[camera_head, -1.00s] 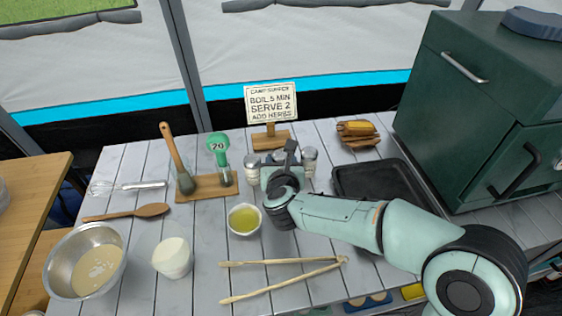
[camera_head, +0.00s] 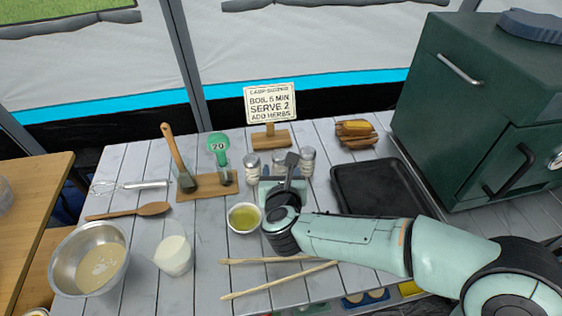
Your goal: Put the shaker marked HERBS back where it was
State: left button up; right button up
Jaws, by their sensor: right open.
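Three small shakers with grey lids stand in a row behind my right gripper: a left one (camera_head: 253,165), a middle one (camera_head: 278,159) and a right one (camera_head: 307,162). Their labels are too small to read, so I cannot tell which is marked HERBS. My right gripper (camera_head: 291,162) is open, just in front of the middle and right shakers, and partly hides the middle one. I see nothing held in it. My left gripper is not in view.
A sign (camera_head: 270,105) on a wooden block stands behind the shakers. A bowl of yellow-green liquid (camera_head: 244,217) sits close to my right wrist.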

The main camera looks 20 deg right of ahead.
jog(key=v, duration=0.5)
jog(key=shift+p, duration=0.35)
jog(key=shift+r, duration=0.1)
